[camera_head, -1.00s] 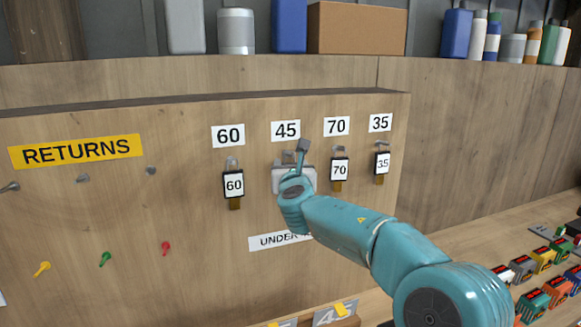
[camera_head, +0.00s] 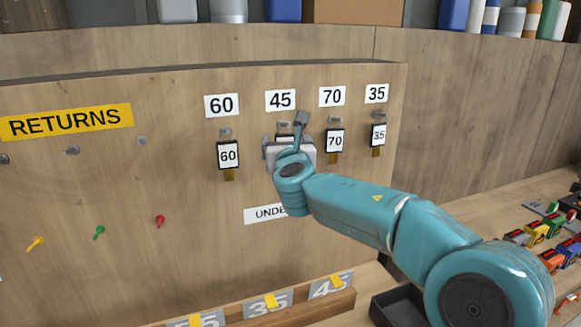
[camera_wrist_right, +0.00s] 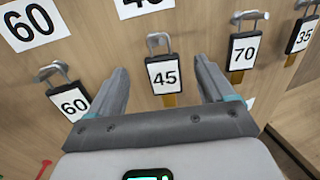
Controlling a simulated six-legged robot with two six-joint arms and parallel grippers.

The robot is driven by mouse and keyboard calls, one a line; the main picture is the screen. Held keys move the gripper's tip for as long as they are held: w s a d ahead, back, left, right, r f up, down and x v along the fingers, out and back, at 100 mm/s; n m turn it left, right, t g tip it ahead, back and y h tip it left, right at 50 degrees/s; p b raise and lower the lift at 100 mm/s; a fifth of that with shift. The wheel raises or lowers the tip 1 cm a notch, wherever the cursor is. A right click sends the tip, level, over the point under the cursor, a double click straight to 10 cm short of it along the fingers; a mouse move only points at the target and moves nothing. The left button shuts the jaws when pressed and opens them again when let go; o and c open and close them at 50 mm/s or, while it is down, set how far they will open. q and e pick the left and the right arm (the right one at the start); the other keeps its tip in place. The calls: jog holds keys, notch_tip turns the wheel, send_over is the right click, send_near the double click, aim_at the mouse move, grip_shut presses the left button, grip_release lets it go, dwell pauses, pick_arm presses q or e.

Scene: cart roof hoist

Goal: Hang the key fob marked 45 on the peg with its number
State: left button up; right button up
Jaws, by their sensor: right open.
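The fob marked 45 (camera_wrist_right: 166,75) hangs from the metal peg (camera_wrist_right: 157,41) under the 45 label (camera_head: 281,100). It is a white-faced black tag with a brown lower part. My right gripper (camera_wrist_right: 176,70) is open, one finger on each side of this fob with visible gaps. In the head view the right gripper (camera_head: 285,136) hides most of the fob; only a bit of its top shows between the fingers. My left gripper is in neither view.
Fob 60 (camera_head: 228,156) hangs to the left; fobs 70 (camera_head: 335,141) and 35 (camera_head: 378,135) hang to the right, under their labels. A RETURNS sign (camera_head: 66,122) and bare pegs are at the left. A wooden rack (camera_head: 300,303) with numbered cards stands below.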

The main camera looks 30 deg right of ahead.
jog(key=b+v, duration=0.3)
jog(key=v, duration=0.9)
jog(key=shift+w, duration=0.1)
